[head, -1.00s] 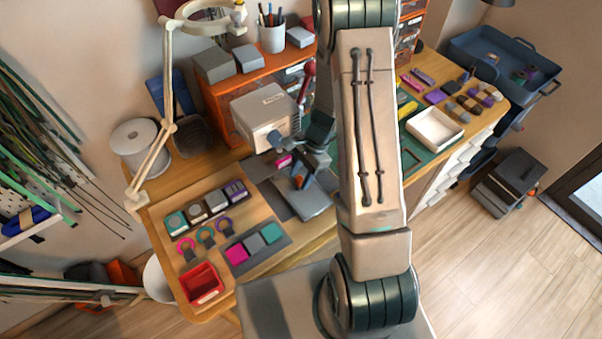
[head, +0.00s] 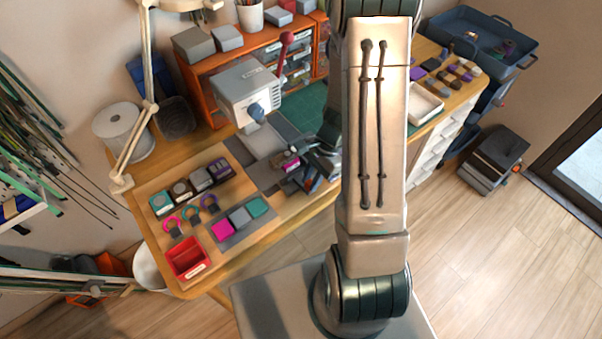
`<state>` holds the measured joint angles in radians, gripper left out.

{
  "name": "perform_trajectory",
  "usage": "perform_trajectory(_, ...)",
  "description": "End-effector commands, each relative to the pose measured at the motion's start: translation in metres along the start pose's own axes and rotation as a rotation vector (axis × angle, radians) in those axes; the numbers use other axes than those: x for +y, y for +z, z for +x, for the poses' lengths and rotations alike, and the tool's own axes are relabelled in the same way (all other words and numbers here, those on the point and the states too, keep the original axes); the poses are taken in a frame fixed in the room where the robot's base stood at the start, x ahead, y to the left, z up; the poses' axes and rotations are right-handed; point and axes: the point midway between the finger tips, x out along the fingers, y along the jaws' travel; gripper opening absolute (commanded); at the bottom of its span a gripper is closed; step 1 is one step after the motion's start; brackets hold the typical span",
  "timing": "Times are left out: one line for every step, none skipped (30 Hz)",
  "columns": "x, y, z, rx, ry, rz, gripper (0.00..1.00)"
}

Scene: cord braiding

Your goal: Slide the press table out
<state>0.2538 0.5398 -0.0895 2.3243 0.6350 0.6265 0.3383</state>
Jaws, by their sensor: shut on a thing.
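The press (head: 248,92) is a pale grey box with a red-knobbed lever and a dark blue round part on its front. A light grey plate, which looks like the press table (head: 262,141), shows below and in front of it, out from under the press body. My gripper (head: 297,166) is at the plate's near right end, shut on the press table. A small pink piece (head: 291,162) sits right by the fingers. My arm and wrist hide the far side of the grip, so the exact contact is not clear.
Left of the press are a row of spools (head: 190,188), coloured rings, a grey tray with coloured squares (head: 240,219) and a red bin (head: 186,257). An orange drawer shelf (head: 203,102) stands behind. A lamp arm (head: 149,60) rises at the left.

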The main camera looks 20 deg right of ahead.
Motion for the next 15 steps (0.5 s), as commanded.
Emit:
perform_trajectory(0.0025,-0.0012,0.0000,0.001,-0.001,0.001,0.00)
perform_trajectory(0.0035,-0.0013,-0.0003,0.001,-0.001,0.000,0.00)
perform_trajectory(0.0044,-0.0013,-0.0007,0.000,-0.001,0.000,0.00)
perform_trajectory(0.0048,-0.0012,-0.0009,0.000,0.000,0.000,0.00)
perform_trajectory(0.0050,-0.0011,-0.0010,0.000,0.000,0.000,0.00)
perform_trajectory(0.0052,-0.0010,-0.0011,0.000,0.001,0.000,0.00)
perform_trajectory(0.0052,-0.0009,-0.0011,0.000,0.001,0.000,0.00)
perform_trajectory(0.0053,-0.0009,-0.0010,0.000,0.001,0.000,0.00)
perform_trajectory(0.0053,-0.0009,-0.0010,0.000,0.001,0.000,0.00)
perform_trajectory(0.0054,-0.0009,-0.0010,0.000,0.002,0.000,0.00)
perform_trajectory(0.0054,-0.0008,-0.0009,-0.001,0.002,0.000,0.00)
perform_trajectory(0.0055,-0.0008,-0.0009,-0.001,0.002,0.000,0.26)
perform_trajectory(0.0055,-0.0007,-0.0008,-0.001,0.002,0.000,0.34)
perform_trajectory(0.0054,-0.0007,-0.0008,-0.001,0.002,0.000,0.42)
perform_trajectory(0.0052,-0.0007,-0.0009,-0.001,0.002,0.000,0.42)
